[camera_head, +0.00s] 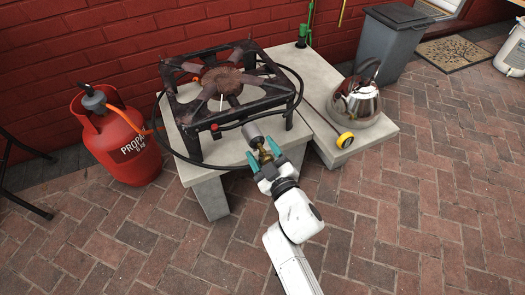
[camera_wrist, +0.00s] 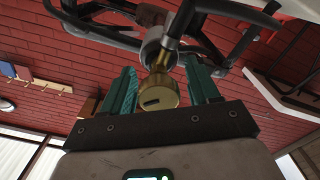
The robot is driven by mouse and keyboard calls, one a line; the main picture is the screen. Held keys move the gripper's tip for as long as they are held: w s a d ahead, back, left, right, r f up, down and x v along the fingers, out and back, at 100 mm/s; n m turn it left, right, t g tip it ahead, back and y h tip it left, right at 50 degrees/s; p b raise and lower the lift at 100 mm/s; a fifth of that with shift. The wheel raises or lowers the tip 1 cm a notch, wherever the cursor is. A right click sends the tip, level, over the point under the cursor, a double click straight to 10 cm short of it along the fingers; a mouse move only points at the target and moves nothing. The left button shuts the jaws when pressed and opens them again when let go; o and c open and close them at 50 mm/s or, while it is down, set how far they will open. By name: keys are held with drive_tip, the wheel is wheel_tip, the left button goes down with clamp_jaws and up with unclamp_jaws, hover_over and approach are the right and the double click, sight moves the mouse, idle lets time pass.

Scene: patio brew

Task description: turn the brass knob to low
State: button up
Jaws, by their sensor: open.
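The brass knob (camera_wrist: 160,93) is on the front of the gas burner stand (camera_head: 196,123), at the end of a grey fitting (camera_head: 252,132). In the wrist view it shows a dark slot or mark on its face. My gripper (camera_head: 264,164) is open, with its two teal fingers on either side of the knob. In the head view the knob is small and partly hidden between the fingers. I see no readable low mark.
A red propane tank (camera_head: 120,150) stands left of the concrete slab table (camera_head: 210,185), its hose running to the burner. A shiny steel pot (camera_head: 356,102) and a yellow-ended dial thermometer (camera_head: 345,140) are on the lower slab at right. Brick paving in front is clear.

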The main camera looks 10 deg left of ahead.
drive_tip(key=p+v, duration=0.5)
drive_tip(key=v, duration=0.5)
drive_tip(key=shift+s+d, duration=0.25)
drive_tip(key=shift+s, duration=0.05)
